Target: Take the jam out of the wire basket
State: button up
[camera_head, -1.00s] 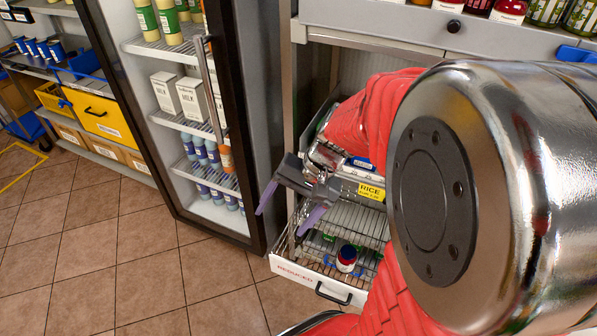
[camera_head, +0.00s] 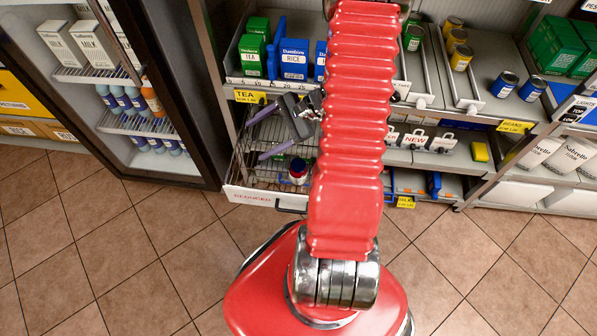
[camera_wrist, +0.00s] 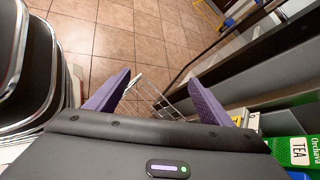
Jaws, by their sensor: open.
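A small jar with a dark red lid, a white band and blue on it, apparently the jam (camera_head: 298,171), stands in the wire basket. The wire basket (camera_head: 240,172) is a low pull-out basket with a white front strip marked REDUCED. My gripper (camera_head: 253,139) is open and empty over the left part of the basket, its purple fingers pointing left, with the jar to the lower right of them. In the wrist view my fingers (camera_wrist: 160,82) are spread, with some basket wire (camera_wrist: 170,108) between and beyond them. The jar does not show there.
A glass-door fridge (camera_head: 165,90) stands close on the left. The tiled floor in front is clear.

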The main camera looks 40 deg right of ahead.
jog(key=s+d+f+m+t+h, duration=0.15)
jog(key=d+f+m+t, duration=0.25)
jog(key=d+f+m, duration=0.4)
jog(key=m+t+h, duration=0.2)
jog(key=m+h, duration=0.1)
jog(key=m, duration=0.1)
send_over(306, 172)
notch_tip(306, 172, down, 11)
jog(key=shift+d+f, duration=0.1)
jog(key=shift+f, duration=0.05)
jog(key=shift+w+a+f, duration=0.1)
jog(key=shift+w+f, duration=0.05)
jog(key=shift+f, duration=1.25)
jog(key=shift+w+a+f, duration=0.1)
jog(key=shift+f, duration=1.25)
jog(key=shift+w+f, duration=0.15)
jog(key=shift+f, duration=1.25)
jog(key=shift+w+a+f, duration=0.1)
jog(key=shift+w+f, duration=0.05)
jog(key=shift+w, duration=0.2)
jog(key=shift+x, duration=2.9)
